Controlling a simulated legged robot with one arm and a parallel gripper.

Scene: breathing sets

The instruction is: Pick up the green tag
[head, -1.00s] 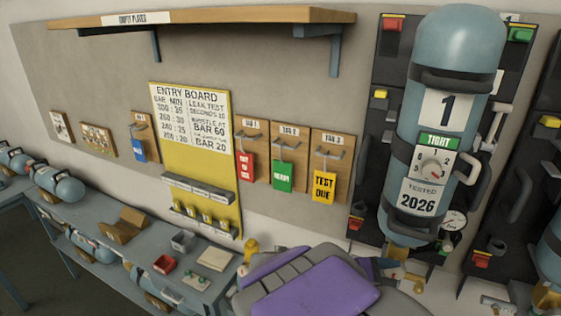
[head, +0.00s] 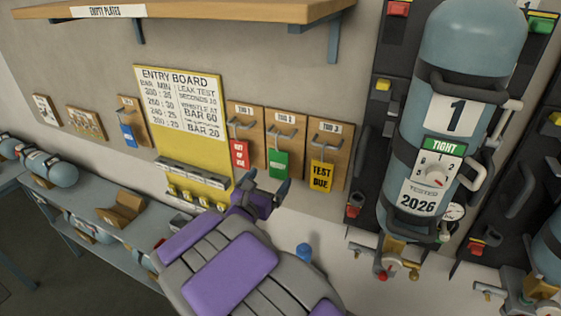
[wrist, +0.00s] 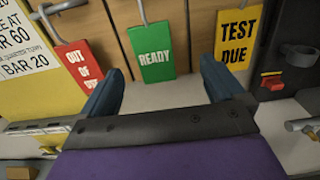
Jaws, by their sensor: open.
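The green tag (head: 278,163) hangs from a hook on the middle wooden board, between a red tag and a yellow tag. In the wrist view the green tag (wrist: 155,52) reads READY and hangs ahead between my two fingers. My gripper (head: 268,190) is open and empty, below and in front of the tags. In the wrist view my gripper (wrist: 160,85) has its dark fingers spread wide, and the lower edge of the tag is apart from them.
The red tag (head: 240,153) hangs left and the yellow TEST DUE tag (head: 322,175) hangs right. A yellow entry board (head: 185,150) is further left. A large blue cylinder (head: 455,130) stands in a dark rack to the right. A shelf (head: 220,12) runs above.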

